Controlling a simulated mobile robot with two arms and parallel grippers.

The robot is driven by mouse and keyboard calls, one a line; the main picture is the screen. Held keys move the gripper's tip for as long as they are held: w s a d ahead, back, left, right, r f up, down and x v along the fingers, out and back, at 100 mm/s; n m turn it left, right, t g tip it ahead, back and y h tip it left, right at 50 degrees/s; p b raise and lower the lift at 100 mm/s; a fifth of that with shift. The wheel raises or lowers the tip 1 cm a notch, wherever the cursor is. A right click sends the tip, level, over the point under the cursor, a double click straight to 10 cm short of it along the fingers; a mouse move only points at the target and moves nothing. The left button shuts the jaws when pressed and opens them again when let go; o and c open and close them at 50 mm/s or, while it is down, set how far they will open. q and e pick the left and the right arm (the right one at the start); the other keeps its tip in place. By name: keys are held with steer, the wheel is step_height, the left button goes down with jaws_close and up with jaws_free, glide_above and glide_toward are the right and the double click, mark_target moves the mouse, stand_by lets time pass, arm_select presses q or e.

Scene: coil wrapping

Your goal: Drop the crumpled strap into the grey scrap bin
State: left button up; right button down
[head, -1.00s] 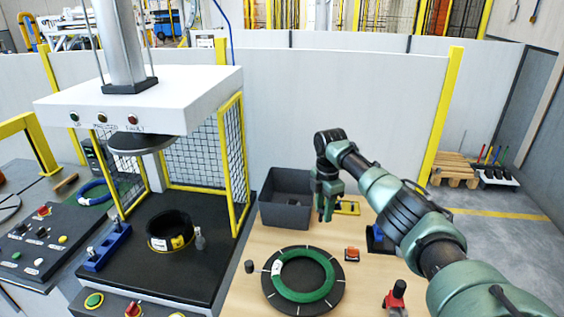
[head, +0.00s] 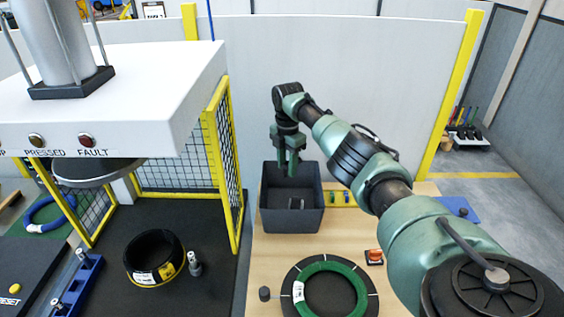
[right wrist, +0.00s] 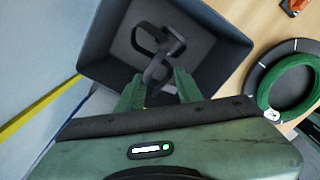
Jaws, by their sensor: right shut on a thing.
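The grey scrap bin (head: 291,222) stands open on the wooden table, by the back wall. My right gripper (head: 288,163) points down over the bin's back part in the head view. In the right wrist view, the crumpled strap (right wrist: 159,50) is a dark looped band between the fingers of my right gripper (right wrist: 158,88), with the bin's dark inside (right wrist: 205,55) behind it. The gripper is shut on the strap. In the head view the strap is hard to make out against the dark bin; a small grey patch shows inside. My left gripper is not in view.
A green coil (head: 355,291) lies on a black turntable at the table's front. An orange-red item (head: 374,257) sits right of the bin. The press with yellow mesh guards (head: 222,160) stands left, holding a black coil (head: 154,257).

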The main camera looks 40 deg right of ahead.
steer(key=f+b, duration=0.1)
steer(key=f, duration=0.1)
steer(key=shift+s+d+f+b, duration=0.15)
steer(key=shift+s+f+b, duration=0.05)
steer(key=shift+f+b, duration=0.2)
steer(key=shift+w+f+b, duration=0.2)
steer(key=shift+f+b, duration=0.25)
steer(key=shift+f, duration=0.2)
steer(key=shift+w+f+b, duration=0.25)
steer(key=shift+f+b, duration=0.25)
steer(key=shift+f, duration=0.15)
steer(key=shift+s+r, duration=0.1)
steer(key=c, duration=0.9)
jaws_free()
steer(key=shift+o, duration=0.2)
steer(key=shift+r, duration=0.15)
step_height(320, 180, up, 6)
steer(key=shift+r+b, duration=0.1)
steer(key=shift+b, duration=0.75)
steer(key=shift+r, duration=0.7)
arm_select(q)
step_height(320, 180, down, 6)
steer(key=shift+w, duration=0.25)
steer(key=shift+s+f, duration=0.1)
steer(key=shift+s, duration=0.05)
arm_select(e)
steer(key=shift+f, duration=0.1)
